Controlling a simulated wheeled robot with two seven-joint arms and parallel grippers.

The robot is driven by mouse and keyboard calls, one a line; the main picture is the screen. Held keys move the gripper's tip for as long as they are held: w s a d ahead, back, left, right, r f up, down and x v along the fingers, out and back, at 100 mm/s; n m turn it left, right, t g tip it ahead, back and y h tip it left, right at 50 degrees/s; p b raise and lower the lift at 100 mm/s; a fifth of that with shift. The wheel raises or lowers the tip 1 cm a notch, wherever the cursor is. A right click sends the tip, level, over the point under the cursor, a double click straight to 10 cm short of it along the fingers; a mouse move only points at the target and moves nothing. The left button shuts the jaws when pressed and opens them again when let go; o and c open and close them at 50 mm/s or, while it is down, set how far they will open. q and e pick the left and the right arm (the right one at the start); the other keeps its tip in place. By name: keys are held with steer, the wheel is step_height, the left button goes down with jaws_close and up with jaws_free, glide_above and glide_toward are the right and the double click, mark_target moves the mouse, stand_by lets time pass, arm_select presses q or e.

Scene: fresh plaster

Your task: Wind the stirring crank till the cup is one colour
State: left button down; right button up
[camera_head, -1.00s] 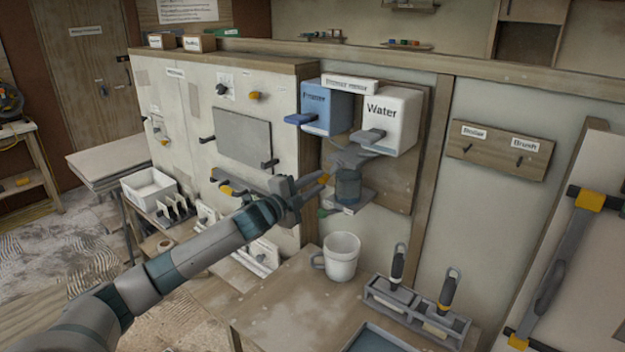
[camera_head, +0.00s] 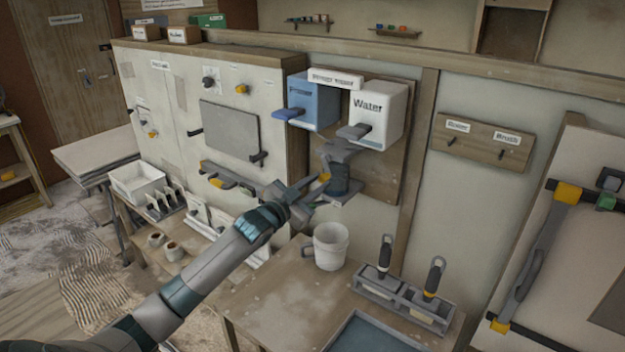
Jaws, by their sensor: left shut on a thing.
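The mixing cup (camera_head: 339,180), dark grey, sits in the stand under the blue and white dispensers on the wall board. A grey stirring head is above it, and a small yellow crank knob (camera_head: 325,177) shows at its left side. My left gripper (camera_head: 318,184) reaches in from the lower left and is shut at the knob, its fingers against the cup's left side. The colour inside the cup is hidden from this angle. My right gripper is not in view.
The blue dispenser (camera_head: 312,102) and white Water dispenser (camera_head: 378,115) hang just above the cup. Below on the table stand a white mug-like bucket (camera_head: 330,246), a rack with two brushes (camera_head: 400,300) and a blue-grey tray (camera_head: 372,335). Table room is clear at left.

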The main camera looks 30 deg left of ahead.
arm_select(q)
steer(key=n, duration=0.1)
steer(key=d+n+p, duration=0.1)
steer(key=n, duration=0.1)
steer(key=shift+d+r+p, duration=0.1)
steer(key=shift+r+p, duration=0.2)
steer(key=shift+s+d+r+n+p, duration=0.2)
steer(key=shift+r+n+p, duration=0.8)
steer(key=shift+n, duration=1.8)
steer(key=shift+w+d+r+n+p, duration=0.1)
steer(key=shift+d+r+n+p, duration=0.25)
steer(key=shift+r+n+p, duration=1.55)
steer(key=shift+s+d+r+n+b, duration=0.1)
steer(key=shift+d+r+n+b, duration=0.15)
steer(key=shift+n, duration=3.45)
steer(key=c, duration=1.5)
jaws_free()
steer(key=shift+w+r, duration=0.1)
steer(key=shift+c, duration=0.2)
